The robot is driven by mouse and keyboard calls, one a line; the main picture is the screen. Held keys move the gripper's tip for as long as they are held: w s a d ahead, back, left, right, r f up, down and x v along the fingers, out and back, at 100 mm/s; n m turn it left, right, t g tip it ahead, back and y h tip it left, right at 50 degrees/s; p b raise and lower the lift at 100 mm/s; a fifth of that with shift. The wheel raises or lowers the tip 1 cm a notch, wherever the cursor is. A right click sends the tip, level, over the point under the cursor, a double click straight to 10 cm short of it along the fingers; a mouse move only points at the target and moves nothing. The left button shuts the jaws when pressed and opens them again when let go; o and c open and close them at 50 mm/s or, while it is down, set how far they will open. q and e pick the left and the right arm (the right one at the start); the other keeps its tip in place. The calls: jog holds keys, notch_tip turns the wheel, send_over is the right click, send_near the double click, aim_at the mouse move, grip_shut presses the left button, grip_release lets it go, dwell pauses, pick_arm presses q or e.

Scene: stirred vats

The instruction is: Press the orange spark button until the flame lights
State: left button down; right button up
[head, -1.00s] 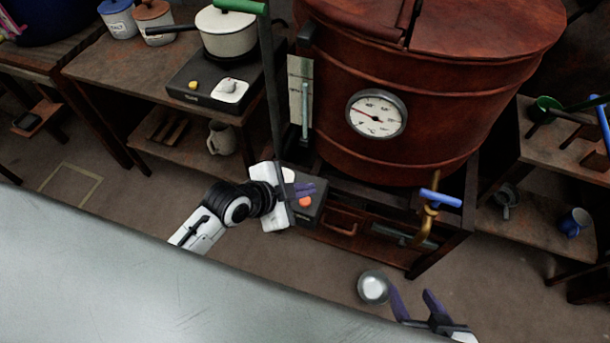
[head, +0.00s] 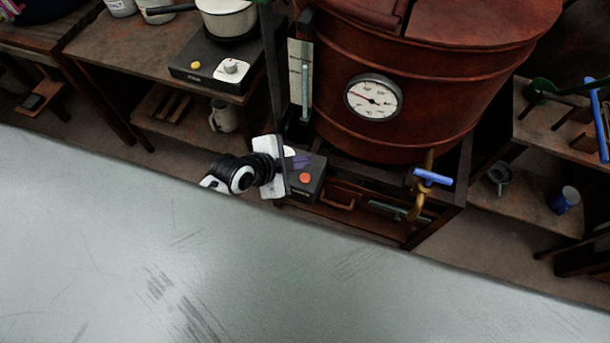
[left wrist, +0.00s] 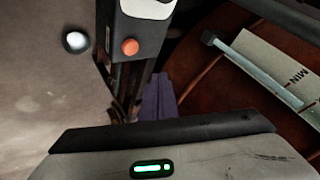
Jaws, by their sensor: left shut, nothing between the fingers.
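The orange spark button (head: 305,178) sits on a dark box (head: 312,190) at the foot of the copper vat. My left gripper (head: 301,160) is shut and empty, its purple fingers just above the button in the head view, apparently apart from it. In the left wrist view the button (left wrist: 130,47) is uncovered, up and to the left of the shut fingers (left wrist: 157,97). A white plate with a knob (left wrist: 150,8) is on the same box. No flame shows in either view. My right gripper is out of view.
The copper vat (head: 450,80) with a round gauge (head: 373,97) rises behind the box. A blue-handled tap (head: 432,177) is to the right. A hob (head: 215,65) with a pot stands on the left table. A small pale round thing (left wrist: 76,41) shows over the floor.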

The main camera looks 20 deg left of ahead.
pick_arm(q)
jog(key=b, duration=0.3)
send_over(301, 181)
notch_tip(301, 181, down, 4)
jog(key=shift+f, duration=0.15)
jog(key=shift+f+b, duration=0.6)
jog(key=shift+f, duration=0.15)
jog(key=shift+f, duration=0.2)
dwell(1.0)
jog(key=shift+w+f, duration=0.1)
jog(key=shift+f, duration=0.15)
jog(key=shift+f+b, duration=0.45)
dwell(0.6)
jog(key=shift+r, duration=0.1)
jog(key=shift+r+p, duration=0.75)
jog(key=shift+p, duration=0.2)
